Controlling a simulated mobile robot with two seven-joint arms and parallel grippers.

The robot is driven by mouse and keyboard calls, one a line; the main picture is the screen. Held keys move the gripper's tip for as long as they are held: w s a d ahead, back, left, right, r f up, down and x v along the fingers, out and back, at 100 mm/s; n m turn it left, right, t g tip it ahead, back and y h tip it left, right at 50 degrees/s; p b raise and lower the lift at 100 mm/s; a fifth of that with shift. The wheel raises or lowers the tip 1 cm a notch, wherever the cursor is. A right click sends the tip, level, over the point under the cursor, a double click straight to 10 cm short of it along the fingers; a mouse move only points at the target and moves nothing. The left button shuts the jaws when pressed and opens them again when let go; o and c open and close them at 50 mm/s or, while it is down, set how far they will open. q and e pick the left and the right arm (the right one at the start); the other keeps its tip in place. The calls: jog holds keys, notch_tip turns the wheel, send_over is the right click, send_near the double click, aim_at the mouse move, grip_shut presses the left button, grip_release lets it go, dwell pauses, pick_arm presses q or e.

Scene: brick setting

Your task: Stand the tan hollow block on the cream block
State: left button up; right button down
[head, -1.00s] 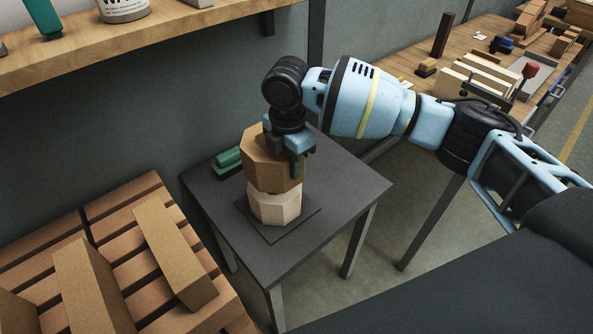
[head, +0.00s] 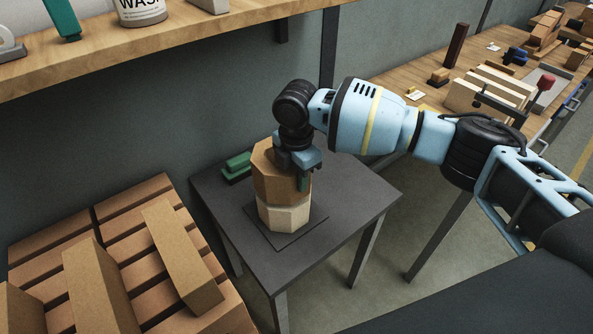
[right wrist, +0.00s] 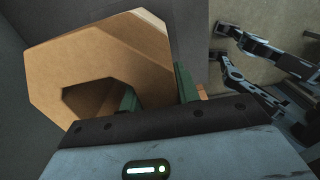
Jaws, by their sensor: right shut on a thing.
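The tan hollow block (head: 268,180) is over the cream block (head: 285,217) in the head view, upright and nearly in line with it. Its underside appears to meet the cream block's top; a thin gap cannot be ruled out. The cream block stands on a dark square plate (head: 256,234) on the small grey table (head: 350,205). My right gripper (head: 302,176) is shut on the tan block's wall from above. In the right wrist view, the tan block (right wrist: 75,65) shows its many-sided opening, with the green fingertips (right wrist: 156,90) at its wall. My left gripper is not in view.
A green object (head: 237,166) lies at the table's back left corner. A pallet with long tan blocks (head: 183,257) is at left. A wooden shelf (head: 170,40) hangs above. A workbench (head: 420,75) with several items is at back right. The table's right side is clear.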

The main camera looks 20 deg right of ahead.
jog(key=shift+w+f, duration=0.1)
jog(key=shift+f, duration=0.3)
dwell(0.3)
jog(key=c, duration=1)
grip_release()
jog(key=shift+f, duration=0.15)
jog(key=shift+c, duration=0.2)
notch_tip(320, 180, up, 13)
jog(key=shift+r, duration=0.1)
jog(key=shift+s, duration=0.25)
